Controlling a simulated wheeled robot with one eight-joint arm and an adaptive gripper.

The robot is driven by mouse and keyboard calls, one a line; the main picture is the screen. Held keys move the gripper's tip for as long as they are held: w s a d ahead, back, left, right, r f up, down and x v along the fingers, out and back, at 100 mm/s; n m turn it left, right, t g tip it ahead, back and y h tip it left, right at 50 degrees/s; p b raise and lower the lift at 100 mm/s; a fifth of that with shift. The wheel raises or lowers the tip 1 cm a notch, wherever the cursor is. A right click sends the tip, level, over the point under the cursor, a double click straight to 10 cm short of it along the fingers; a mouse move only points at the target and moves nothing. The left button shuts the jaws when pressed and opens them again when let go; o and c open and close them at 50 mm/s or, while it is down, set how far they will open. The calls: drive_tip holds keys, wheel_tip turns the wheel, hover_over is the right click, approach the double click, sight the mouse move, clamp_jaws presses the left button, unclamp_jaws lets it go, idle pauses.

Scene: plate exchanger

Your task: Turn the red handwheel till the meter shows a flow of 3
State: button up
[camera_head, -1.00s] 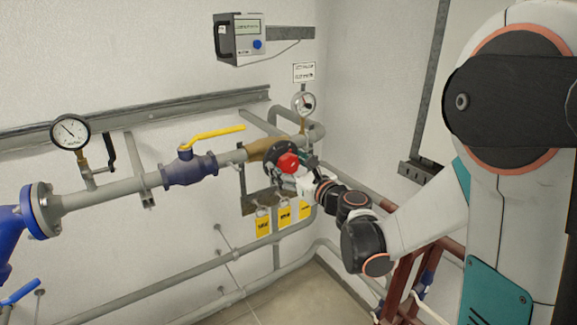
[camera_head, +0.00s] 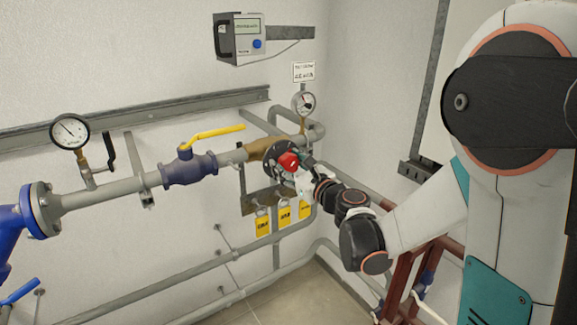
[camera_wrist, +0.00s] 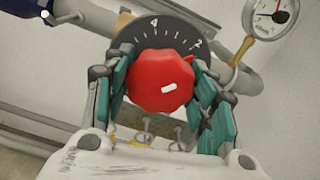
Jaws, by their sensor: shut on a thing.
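The red handwheel (camera_wrist: 160,82) has a scalloped rim and a white mark on its face. It sits in front of a dark dial plate (camera_wrist: 178,36) with white numbers; a 2 and another figure show. My gripper (camera_wrist: 163,95) is shut on the handwheel, with teal-padded fingers on its left and right sides. In the head view the handwheel (camera_head: 289,161) is partly covered by my gripper (camera_head: 302,170). The meter (camera_head: 240,38) hangs on the wall above, with a greenish display whose text is too small to read.
A yellow lever valve (camera_head: 188,165) is on the pipe to the left. A pressure gauge (camera_head: 70,132) stands at far left, another gauge (camera_head: 304,102) behind the handwheel. Yellow tags (camera_head: 263,226) hang below. A red-brown frame (camera_head: 402,275) stands under my arm.

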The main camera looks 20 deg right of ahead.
drive_tip(key=n+b, duration=0.2)
drive_tip(key=n, duration=0.3)
drive_tip(key=shift+n, duration=0.3)
drive_tip(key=n+b, duration=0.1)
drive_tip(key=n, duration=0.5)
drive_tip(key=n+b, duration=0.1)
drive_tip(key=n, duration=0.5)
drive_tip(key=shift+n, duration=0.4)
drive_tip(key=n+b, duration=0.1)
drive_tip(key=n, duration=0.4)
drive_tip(key=shift+n, duration=0.3)
drive_tip(key=o, duration=1.1)
drive_tip(key=shift+s, duration=0.1)
